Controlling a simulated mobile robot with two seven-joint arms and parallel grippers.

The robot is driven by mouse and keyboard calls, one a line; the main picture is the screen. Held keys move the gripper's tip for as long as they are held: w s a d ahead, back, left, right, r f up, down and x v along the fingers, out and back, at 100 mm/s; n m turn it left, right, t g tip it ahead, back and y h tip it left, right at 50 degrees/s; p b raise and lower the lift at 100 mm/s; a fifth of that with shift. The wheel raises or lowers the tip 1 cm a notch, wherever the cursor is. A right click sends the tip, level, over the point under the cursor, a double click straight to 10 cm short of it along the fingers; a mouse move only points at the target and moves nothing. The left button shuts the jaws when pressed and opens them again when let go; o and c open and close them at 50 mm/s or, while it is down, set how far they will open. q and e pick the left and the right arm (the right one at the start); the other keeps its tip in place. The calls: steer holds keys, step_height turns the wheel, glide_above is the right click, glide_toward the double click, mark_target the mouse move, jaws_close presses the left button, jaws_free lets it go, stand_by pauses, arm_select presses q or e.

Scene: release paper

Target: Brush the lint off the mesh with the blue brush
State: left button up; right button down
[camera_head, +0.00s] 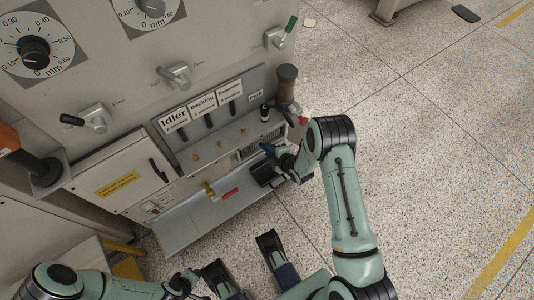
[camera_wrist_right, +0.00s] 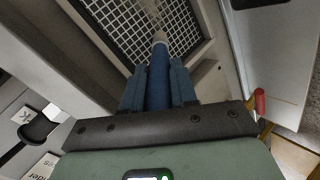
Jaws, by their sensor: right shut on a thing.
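In the right wrist view, the blue brush (camera_wrist_right: 158,80) is held lengthwise between the fingers of my right gripper (camera_wrist_right: 158,88), which is shut on it. Its pale tip points at the metal mesh (camera_wrist_right: 118,22) and overlaps its lower right edge in the picture; I cannot tell whether it touches. In the head view, my right gripper (camera_head: 272,160) is at the right end of the machine's lower front, and the mesh (camera_head: 250,150) is partly hidden by it.
The grey machine (camera_head: 210,75) with dials, levers and labelled switches fills the left. A ledge (camera_head: 190,222) juts out below the mesh. A dark upright cylinder (camera_head: 286,82) stands near the right arm. The speckled floor (camera_head: 430,110) on the right is mostly clear.

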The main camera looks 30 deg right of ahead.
steer(key=d+b, duration=0.2)
steer(key=d, duration=0.8)
steer(key=shift+w+d, duration=0.2)
steer(key=shift+w, duration=0.25)
stand_by(0.4)
steer(key=s+p, duration=0.2)
steer(key=s, duration=0.4)
steer(key=shift+d, duration=0.2)
steer(key=shift+s, duration=0.15)
steer(key=s+p, duration=0.1)
steer(key=s, duration=0.1)
steer(key=shift+s+d, duration=0.1)
steer(key=shift+s, duration=0.3)
steer(key=shift+w+r, duration=0.1)
stand_by(0.4)
